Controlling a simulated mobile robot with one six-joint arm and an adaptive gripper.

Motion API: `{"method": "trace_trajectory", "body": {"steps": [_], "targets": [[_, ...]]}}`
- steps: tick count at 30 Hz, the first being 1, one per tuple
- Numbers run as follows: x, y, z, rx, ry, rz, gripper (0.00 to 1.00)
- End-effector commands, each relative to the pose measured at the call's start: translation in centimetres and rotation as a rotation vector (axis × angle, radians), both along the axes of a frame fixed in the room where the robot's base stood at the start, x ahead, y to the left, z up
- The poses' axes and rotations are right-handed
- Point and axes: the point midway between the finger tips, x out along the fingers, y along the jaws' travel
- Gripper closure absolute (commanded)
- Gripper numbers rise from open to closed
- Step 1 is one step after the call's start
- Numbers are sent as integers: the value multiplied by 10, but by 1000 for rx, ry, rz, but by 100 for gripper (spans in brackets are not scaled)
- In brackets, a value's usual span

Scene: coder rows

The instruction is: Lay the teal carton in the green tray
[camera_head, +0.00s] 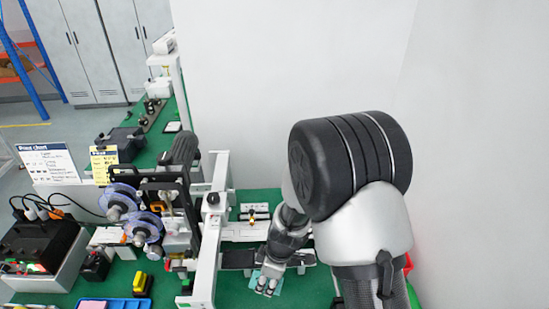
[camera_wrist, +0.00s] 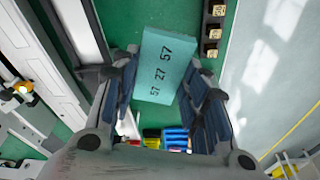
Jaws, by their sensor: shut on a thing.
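The teal carton (camera_wrist: 163,62) is a box with dark numbers on its face. In the wrist view it sits between the two fingers of my gripper (camera_wrist: 161,88), which is shut on it. In the head view my gripper (camera_head: 267,284) points down over the green table, and only a small edge of the carton (camera_head: 279,286) shows beside the fingers. I cannot tell how far the carton is above the table. I cannot pick out the green tray in either view.
A white-framed machine with blue-purple reels (camera_head: 142,227) stands left of my gripper. A blue tray (camera_head: 127,303) is at the bottom left, near a yellow-and-black item (camera_head: 142,283). A plain wall rises behind my arm. A red thing (camera_head: 408,262) is partly hidden behind my arm.

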Motion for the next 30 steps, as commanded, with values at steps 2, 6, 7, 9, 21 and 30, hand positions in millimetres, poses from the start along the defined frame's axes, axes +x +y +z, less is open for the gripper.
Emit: {"method": "trace_trajectory", "body": {"steps": [2,6,7,9,21,30], "targets": [[3,-14,3,1,-3,-106,73],[8,-40,12,0,-3,-321,73],[10,-46,14,1,-5,-370,73],[12,-61,19,0,-6,-493,73],[11,-136,42,-3,-6,-1111,73],[7,-159,49,-5,-3,-1307,73]]}}
